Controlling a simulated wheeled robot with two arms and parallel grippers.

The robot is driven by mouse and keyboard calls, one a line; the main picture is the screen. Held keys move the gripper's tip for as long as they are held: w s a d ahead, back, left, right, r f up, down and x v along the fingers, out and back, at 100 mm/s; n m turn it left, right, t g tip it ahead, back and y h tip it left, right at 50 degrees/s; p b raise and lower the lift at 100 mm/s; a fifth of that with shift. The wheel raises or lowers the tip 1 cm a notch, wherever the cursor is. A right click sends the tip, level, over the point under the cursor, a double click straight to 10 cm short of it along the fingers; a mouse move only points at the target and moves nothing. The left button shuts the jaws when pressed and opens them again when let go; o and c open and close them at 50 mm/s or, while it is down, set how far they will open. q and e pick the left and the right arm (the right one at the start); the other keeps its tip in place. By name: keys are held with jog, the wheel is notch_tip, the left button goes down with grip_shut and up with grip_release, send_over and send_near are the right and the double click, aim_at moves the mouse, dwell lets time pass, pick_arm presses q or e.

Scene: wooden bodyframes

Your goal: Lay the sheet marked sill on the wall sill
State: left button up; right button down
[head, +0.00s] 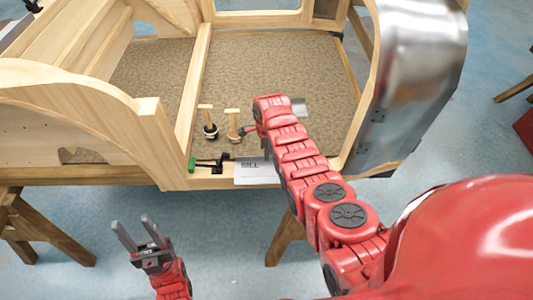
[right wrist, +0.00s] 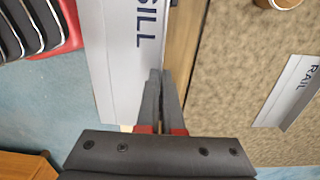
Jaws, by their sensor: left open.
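The white sheet marked SILL (head: 257,173) is at the front wooden sill of the body frame (head: 220,180), its near side reaching past the sill's edge. In the right wrist view the sheet (right wrist: 118,60) looks large and close, with blue floor on one side and wood on the other. My right gripper (right wrist: 161,76) has its fingers close together at the sheet's edge and appears shut on it. Whether the sheet touches the sill is unclear. In the head view my right arm mostly hides that gripper. My left gripper (head: 130,232) is open and empty, in front of the frame.
Two wooden T-handled tools (head: 208,124) (head: 233,125) stand on the brown floor panel. A green-handled tool (head: 192,163) lies on the sill left of the sheet. A sheet marked RAIL (right wrist: 291,90) lies on the panel. A curved metal panel (head: 410,80) stands at right.

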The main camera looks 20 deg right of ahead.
jog(key=shift+f, duration=0.15)
dwell(0.5)
jog(key=shift+c, duration=2.2)
grip_release()
jog(key=shift+r+p, duration=1.6)
jog(key=shift+r, duration=0.65)
jog(key=shift+r+p, duration=0.75)
jog(key=shift+r, duration=0.55)
